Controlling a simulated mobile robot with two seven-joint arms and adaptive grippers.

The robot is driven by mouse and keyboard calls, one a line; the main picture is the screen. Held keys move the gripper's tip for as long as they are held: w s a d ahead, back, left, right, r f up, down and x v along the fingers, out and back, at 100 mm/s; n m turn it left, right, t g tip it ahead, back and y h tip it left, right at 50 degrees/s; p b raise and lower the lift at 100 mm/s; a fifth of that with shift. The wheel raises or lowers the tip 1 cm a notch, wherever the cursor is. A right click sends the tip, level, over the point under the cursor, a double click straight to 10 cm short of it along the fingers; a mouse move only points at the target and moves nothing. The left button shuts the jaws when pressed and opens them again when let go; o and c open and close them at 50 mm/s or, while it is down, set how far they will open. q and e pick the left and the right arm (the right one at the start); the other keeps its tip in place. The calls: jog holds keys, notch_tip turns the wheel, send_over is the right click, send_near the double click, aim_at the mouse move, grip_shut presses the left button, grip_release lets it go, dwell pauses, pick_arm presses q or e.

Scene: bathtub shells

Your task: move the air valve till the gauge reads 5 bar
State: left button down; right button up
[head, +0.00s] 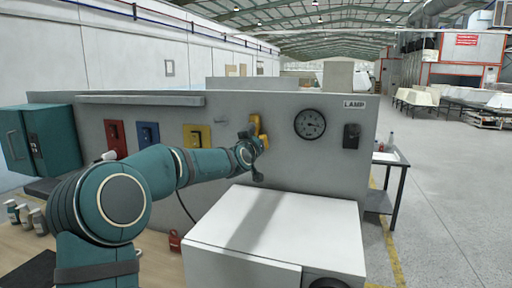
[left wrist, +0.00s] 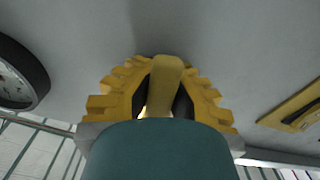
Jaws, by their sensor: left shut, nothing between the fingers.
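The yellow air valve lever (head: 255,121) is on the grey panel, left of the gauge; in the left wrist view its bar (left wrist: 168,72) stands at the fingertips. The round black-rimmed gauge (head: 310,124) has a needle pointing roughly right; its figures are too small to read. Part of the gauge shows in the left wrist view (left wrist: 14,82). My left gripper (head: 261,141) is at the lever, partly hidden by my wrist. Its yellow stepped fingers are shut, with nothing held between them. I cannot tell whether they touch the lever. My right gripper is not in view.
Red (head: 115,139), blue (head: 147,136) and yellow (head: 197,136) switch plates are left of the lever. A black switch (head: 351,136) sits under the LAMP label (head: 354,104). A white box (head: 280,226) stands below the gauge. A side table (head: 390,160) is at right.

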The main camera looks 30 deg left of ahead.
pick_arm(q)
jog(key=shift+f, duration=0.1)
jog(key=c, duration=0.9)
grip_release()
jog(key=shift+o, duration=0.2)
jog(key=shift+s, duration=0.1)
jog(key=v, duration=1.2)
